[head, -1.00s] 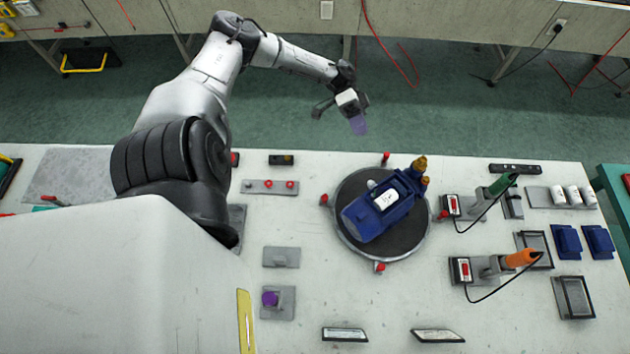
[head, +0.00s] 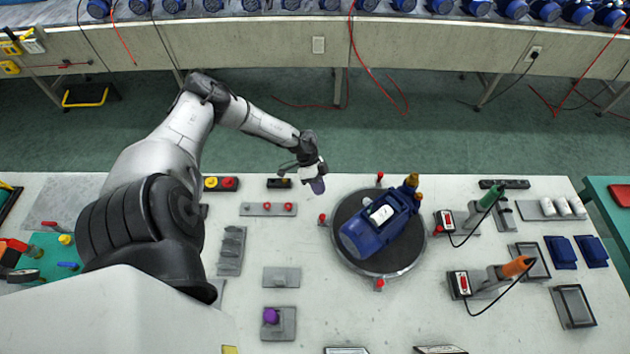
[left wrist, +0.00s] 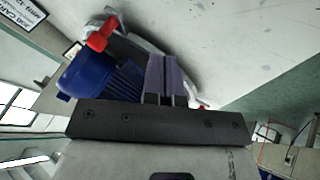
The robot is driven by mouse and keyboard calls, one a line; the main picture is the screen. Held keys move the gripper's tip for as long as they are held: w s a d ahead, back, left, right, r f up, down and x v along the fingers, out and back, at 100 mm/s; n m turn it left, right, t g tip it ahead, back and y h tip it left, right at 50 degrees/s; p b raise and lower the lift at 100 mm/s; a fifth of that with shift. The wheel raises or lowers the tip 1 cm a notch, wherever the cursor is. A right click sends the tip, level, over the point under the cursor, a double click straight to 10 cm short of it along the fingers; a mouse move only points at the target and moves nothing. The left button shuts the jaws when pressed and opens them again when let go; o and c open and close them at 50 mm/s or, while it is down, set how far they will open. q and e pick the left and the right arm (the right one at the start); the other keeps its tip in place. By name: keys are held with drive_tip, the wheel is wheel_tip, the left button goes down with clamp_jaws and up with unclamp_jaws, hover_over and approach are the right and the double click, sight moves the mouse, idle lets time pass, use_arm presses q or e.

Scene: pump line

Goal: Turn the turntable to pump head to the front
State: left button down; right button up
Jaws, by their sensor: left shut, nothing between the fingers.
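The round dark turntable (head: 350,252) with a pale rim and several red knobs sits mid-table in the head view. On it lies a blue pump (head: 372,236) with a white label. Its brass-coloured end (head: 411,182) points to the back right. A red knob (head: 322,218) stands on the rim's left side and another (head: 379,283) at its front. My left gripper (head: 318,186) is shut and empty, behind and left of the turntable, apart from it. In the left wrist view the shut fingers (left wrist: 162,78) show before the blue pump (left wrist: 95,80) and a red knob (left wrist: 103,36). My right gripper is out of view.
A green-handled tool (head: 490,197) and an orange-handled tool (head: 518,266) stand in holders right of the turntable, with black cables. Plates with red knobs (head: 269,209) and a purple knob (head: 271,316) lie to the left. Clear table lies directly around the turntable.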

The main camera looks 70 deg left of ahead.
sight(321, 211)
use_arm(q)
drive_tip(key=x, duration=0.5)
drive_tip(key=shift+s+d+r+p, duration=0.15)
drive_tip(key=shift+s+d+p, duration=0.25)
drive_tip(key=shift+d, duration=0.55)
drive_tip(key=shift+s+d, duration=0.5)
drive_tip(key=shift+d, duration=0.3)
